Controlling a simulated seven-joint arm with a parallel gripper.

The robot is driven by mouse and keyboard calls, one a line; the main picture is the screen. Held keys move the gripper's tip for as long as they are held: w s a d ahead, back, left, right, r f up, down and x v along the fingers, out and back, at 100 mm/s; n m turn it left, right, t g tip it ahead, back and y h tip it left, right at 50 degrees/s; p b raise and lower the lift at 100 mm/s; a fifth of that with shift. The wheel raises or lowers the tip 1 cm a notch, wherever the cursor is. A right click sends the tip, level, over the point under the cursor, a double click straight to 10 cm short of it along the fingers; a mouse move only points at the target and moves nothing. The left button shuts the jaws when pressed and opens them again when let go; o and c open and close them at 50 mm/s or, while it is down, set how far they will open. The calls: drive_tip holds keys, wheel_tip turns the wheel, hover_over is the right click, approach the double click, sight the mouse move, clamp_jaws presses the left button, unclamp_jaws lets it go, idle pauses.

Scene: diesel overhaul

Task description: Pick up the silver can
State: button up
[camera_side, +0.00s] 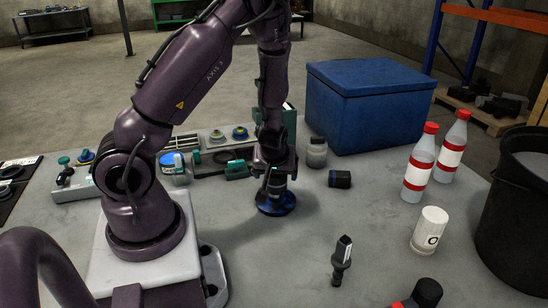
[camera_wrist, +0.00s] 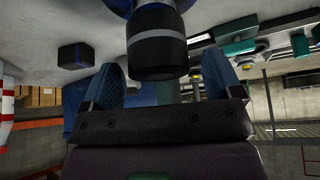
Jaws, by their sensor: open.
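My gripper (camera_side: 274,185) points down over the table, just above a dark part with a round blue base (camera_side: 276,205). In the wrist view, my two blue ribbed fingers (camera_wrist: 160,92) stand apart, and the black knob-like top (camera_wrist: 157,45) of that part shows between and beyond them. I cannot tell if they touch it. A greyish can or jar with a darker lid (camera_side: 316,153) stands upright to the right, behind my gripper. It is the nearest match to a silver can. A white can with a black ring mark (camera_side: 430,231) stands upright farther right.
A black block (camera_side: 340,179) lies right of my gripper. A blue crate (camera_side: 368,105) stands behind. Two red-capped bottles (camera_side: 420,165) and a black bucket (camera_side: 520,215) stand at the right. The table (camera_side: 290,250) is clear in the front middle.

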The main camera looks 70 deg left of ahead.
drive_tip(key=s+d+r+m+t+h, duration=0.15)
drive_tip(key=d+r+m+h, duration=0.5)
drive_tip(key=d+r, duration=0.85)
drive_tip(key=s+d+r+m+t, duration=0.1)
drive_tip(key=s+d+r+m, duration=0.1)
drive_tip(key=r, duration=0.4)
drive_tip(key=s+d+r+m+t, duration=0.1)
drive_tip(key=s+d+r+m, duration=0.1)
drive_tip(key=s+r+m, duration=0.3)
drive_tip(key=shift+s+d+r+y, duration=0.3)
drive_tip(key=shift+s+r+y, duration=0.05)
drive_tip(key=shift+r+y, duration=0.1)
